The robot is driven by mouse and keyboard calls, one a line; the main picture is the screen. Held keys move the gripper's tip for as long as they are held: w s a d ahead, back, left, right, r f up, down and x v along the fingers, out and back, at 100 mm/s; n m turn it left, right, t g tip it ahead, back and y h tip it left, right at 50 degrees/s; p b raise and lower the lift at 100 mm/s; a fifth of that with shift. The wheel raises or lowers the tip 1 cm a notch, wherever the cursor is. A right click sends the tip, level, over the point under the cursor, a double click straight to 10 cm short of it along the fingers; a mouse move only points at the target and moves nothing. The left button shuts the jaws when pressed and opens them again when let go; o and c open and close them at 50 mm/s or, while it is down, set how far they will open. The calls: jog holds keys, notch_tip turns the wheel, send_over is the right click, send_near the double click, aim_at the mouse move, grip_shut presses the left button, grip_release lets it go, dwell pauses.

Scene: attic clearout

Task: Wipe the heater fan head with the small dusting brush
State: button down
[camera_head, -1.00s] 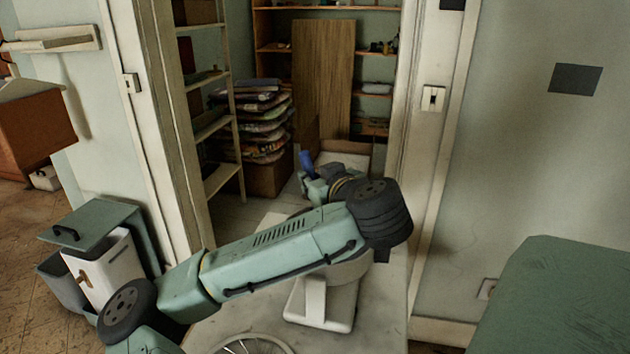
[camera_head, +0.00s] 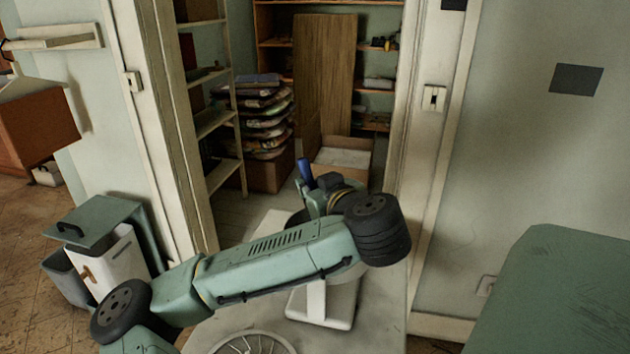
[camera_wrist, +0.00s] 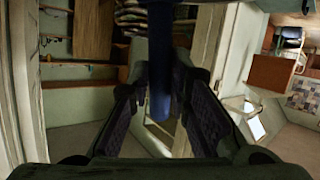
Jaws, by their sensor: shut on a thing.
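The small dusting brush shows as a blue handle (camera_head: 305,171) standing nearly upright at my gripper (camera_head: 322,194), above the pale table. In the wrist view, the blue handle (camera_wrist: 161,92) runs between the two dark fingers of my gripper (camera_wrist: 162,84), which is shut on it. I cannot make out the bristles. A white stand (camera_head: 322,305), seemingly the heater fan's, is on the table below my arm. A rounded part above it is mostly hidden behind my arm, so I cannot tell whether the brush touches the fan head.
A round wire grille (camera_head: 252,344) lies at the table's front edge. The pale table (camera_head: 385,318) stands before a doorway. Beyond it are an open carton (camera_head: 345,158), stacked folded cloths (camera_head: 263,125) and shelves. A lidded bin (camera_head: 118,253) is left; a green surface (camera_head: 565,290) is right.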

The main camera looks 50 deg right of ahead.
jog(key=p, duration=0.1)
jog(key=a+p, duration=0.1)
jog(key=shift+s+r+p, duration=0.2)
jog(key=shift+s+p, duration=0.05)
jog(key=shift+p, duration=0.05)
jog(key=shift+s+a+f+p, duration=0.25)
jog(key=shift+a+p, duration=0.25)
jog(key=shift+p, duration=0.15)
jog(key=shift+s+a+p, duration=0.25)
jog(key=shift+a+p, duration=0.25)
jog(key=shift+p, duration=0.45)
jog(key=shift+s+a+p, duration=0.25)
jog(key=shift+a+p, duration=0.2)
jog(key=shift+p, duration=0.5)
